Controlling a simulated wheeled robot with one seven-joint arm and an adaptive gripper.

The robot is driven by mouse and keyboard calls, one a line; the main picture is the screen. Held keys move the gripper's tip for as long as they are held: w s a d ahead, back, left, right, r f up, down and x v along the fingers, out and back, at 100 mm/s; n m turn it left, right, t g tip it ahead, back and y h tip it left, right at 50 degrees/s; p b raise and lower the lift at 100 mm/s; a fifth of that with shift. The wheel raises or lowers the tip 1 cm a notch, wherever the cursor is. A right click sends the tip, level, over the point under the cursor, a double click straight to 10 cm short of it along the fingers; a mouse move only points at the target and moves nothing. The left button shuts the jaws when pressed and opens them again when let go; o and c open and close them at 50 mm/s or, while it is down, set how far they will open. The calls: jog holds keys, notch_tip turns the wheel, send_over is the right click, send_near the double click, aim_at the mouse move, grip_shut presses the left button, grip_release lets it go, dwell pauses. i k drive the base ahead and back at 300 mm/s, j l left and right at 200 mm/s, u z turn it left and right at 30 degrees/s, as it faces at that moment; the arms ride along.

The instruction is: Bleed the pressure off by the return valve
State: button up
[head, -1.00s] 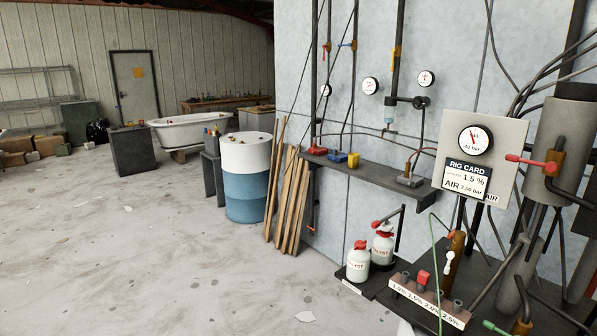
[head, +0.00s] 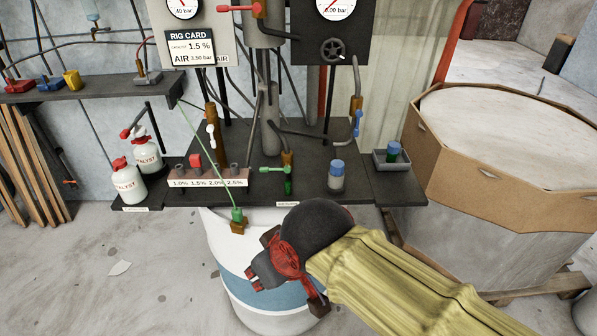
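The return valve (head: 275,170) has a green lever on a brass body, above the front edge of the dark bench and its small "RETURN" label (head: 287,204). The lever lies sideways, pointing left. My gripper (head: 289,293) is below and in front of the bench edge, over the drum, apart from the valve. Its fingers look spread with nothing between them. The lower gauge dials are cut off by the top edge; the right one shows "0.00 bar" (head: 335,8), and its needle is too small to read.
A red-handled valve (head: 240,9), a white-handled one (head: 211,135) and a blue-handled one (head: 357,123) stand nearby. A green line runs to a green fitting (head: 237,215) by the white-and-blue drum (head: 232,262). Catalyst bottles (head: 128,180) stand left; a large cardboard-collared container (head: 470,210) stands right.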

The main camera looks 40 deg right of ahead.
aim_at(286, 169)
jog(key=j+z, duration=0.1)
jog(key=z, duration=0.65)
